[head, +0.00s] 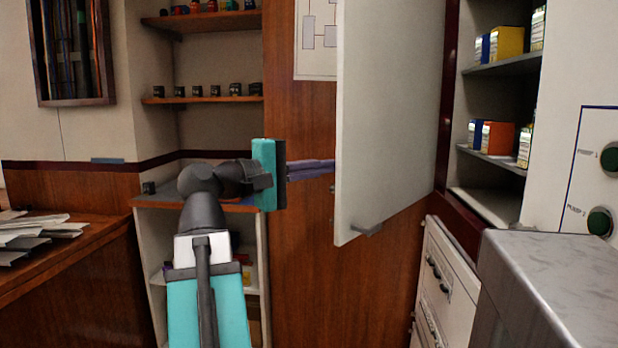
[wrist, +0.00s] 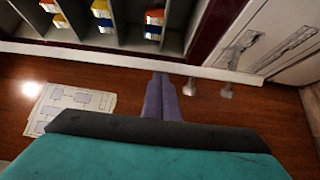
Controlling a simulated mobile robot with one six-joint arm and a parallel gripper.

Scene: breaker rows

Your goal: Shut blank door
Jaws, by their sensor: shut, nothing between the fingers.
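The blank door (head: 390,120) is a plain pale grey panel. It stands open in the head view, swung out from the shelf cabinet on the right, with a small grey handle (head: 366,230) near its lower edge. My gripper (head: 325,167) is left of the door, its purple fingers together and empty, pointing right at the door's near edge. In the wrist view the fingers (wrist: 162,80) reach up to a pale strip (wrist: 110,53) that looks like the door's edge. I cannot tell whether they touch it. Small grey handle-like pieces (wrist: 225,90) show right of the fingers.
Open shelves (head: 500,66) with coloured boxes stand behind the door at right. White drawers (head: 445,285) lie below, and a grey worktop (head: 560,265) is at front right. A wood panel (head: 300,125) with a paper diagram (head: 317,40) is behind my gripper.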

